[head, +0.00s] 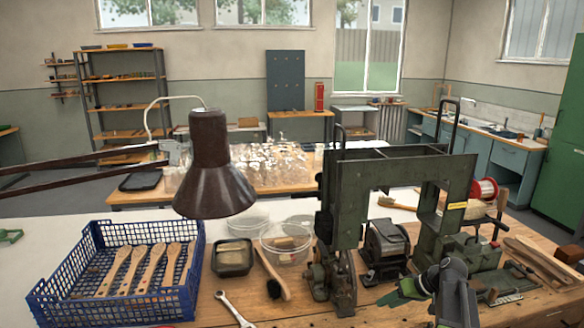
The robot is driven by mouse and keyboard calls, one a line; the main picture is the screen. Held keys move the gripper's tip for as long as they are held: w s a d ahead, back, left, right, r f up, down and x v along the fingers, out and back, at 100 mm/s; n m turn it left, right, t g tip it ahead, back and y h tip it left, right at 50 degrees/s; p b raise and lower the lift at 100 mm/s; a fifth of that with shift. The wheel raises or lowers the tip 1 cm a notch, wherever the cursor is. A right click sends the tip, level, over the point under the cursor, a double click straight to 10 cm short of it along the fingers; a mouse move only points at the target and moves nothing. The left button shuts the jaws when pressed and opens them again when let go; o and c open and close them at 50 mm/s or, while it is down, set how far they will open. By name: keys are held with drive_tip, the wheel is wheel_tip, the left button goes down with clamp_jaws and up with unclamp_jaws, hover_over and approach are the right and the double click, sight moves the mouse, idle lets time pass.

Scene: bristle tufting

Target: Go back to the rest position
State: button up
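My gripper (390,297) is at the lower right of the head view, in front of the dark green tufting machine (345,205). Its green fingers point left over the wooden bench (340,312). The fingers are seen from the side and overlap, so I cannot tell whether they are open or shut. I see nothing clearly held in them. My grey and black wrist rises from the bottom edge of the picture.
A blue crate (190,302) with several wooden brush handles stands at the left. A black tray (234,270), clear bowls (287,259), a dark-headed brush (274,289) and a wrench (232,310) lie mid-bench. A brown lamp (213,160) hangs above. Wooden pieces (545,260) lie at right.

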drive_tip(key=s+a+g+h, duration=0.1)
drive_tip(key=s+a, duration=0.1)
drive_tip(key=a, duration=0.2)
drive_tip(key=s+a+f+g+p, duration=0.1)
drive_tip(key=a, duration=0.4)
drive_tip(key=s+a+g+h, duration=0.1)
drive_tip(key=s+a, duration=0.1)
drive_tip(key=a, duration=0.3)
drive_tip(key=shift+s+f+h, duration=0.3)
drive_tip(key=s+a+h, duration=0.1)
drive_tip(key=a, duration=0.1)
drive_tip(key=s+a+g+h+p, duration=0.1)
drive_tip(key=s+a, duration=0.1)
drive_tip(key=s+a+m+h, duration=0.1)
drive_tip(key=s+a, duration=0.1)
drive_tip(key=a, duration=0.1)
drive_tip(key=shift+s+g+p, duration=0.25)
drive_tip(key=shift+g+p, duration=0.05)
drive_tip(key=shift+g, duration=0.1)
drive_tip(key=shift+f, duration=0.1)
